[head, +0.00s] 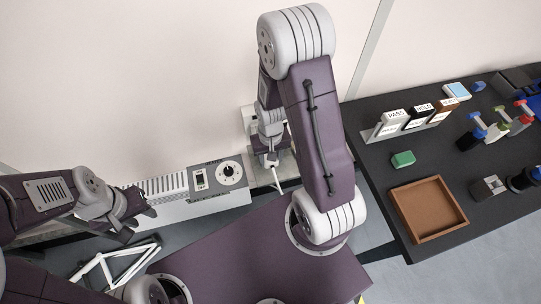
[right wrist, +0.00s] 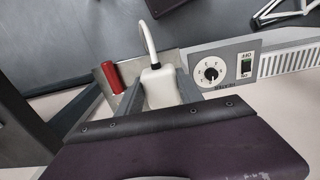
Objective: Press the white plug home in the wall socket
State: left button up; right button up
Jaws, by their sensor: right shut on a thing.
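The white plug (right wrist: 160,88) sits between the two grey fingers of my right gripper (right wrist: 155,95), which is shut on it. Its white cable (right wrist: 147,38) curves away from the plug's end. In the head view my right gripper (head: 268,158) is beside the wall, right of the heater, with the cable (head: 276,180) hanging below it. The socket's face is hidden behind the gripper and plug, so I cannot tell how far in the plug is. My left gripper (head: 140,214) is over the front of the heater's left part; its jaw opening is unclear.
The heater (head: 200,190) with dial and switch stands along the wall. A red cylinder (right wrist: 112,77) is close beside my right gripper. A white bicycle frame (head: 115,265) lies on the floor at left. A dark table (head: 370,185) at right holds a brown tray (head: 397,205) and several small items.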

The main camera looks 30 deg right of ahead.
jog(key=shift+w+d+p, duration=0.15)
jog(key=shift+w+d, duration=0.05)
jog(key=shift+w, duration=0.7)
jog(key=shift+w+d+p, duration=0.2)
jog(key=shift+w+d, duration=0.05)
jog(key=shift+w, duration=0.6)
jog(key=shift+w+d+p, duration=0.15)
jog(key=shift+w+d, duration=0.05)
jog(key=shift+w, duration=0.9)
jog(key=shift+w+d+r, duration=0.1)
jog(key=shift+w+d, duration=0.05)
jog(key=shift+w, duration=0.4)
jog(key=shift+w+d+r, duration=0.1)
jog(key=shift+w+d, duration=0.05)
jog(key=shift+w, duration=0.4)
jog(key=o, duration=1.2)
jog(key=shift+w+f, duration=0.1)
jog(key=shift+f, duration=0.05)
notch_tip(320, 180, up, 9)
jog(key=shift+r+p, duration=0.1)
jog(key=shift+p, duration=0.25)
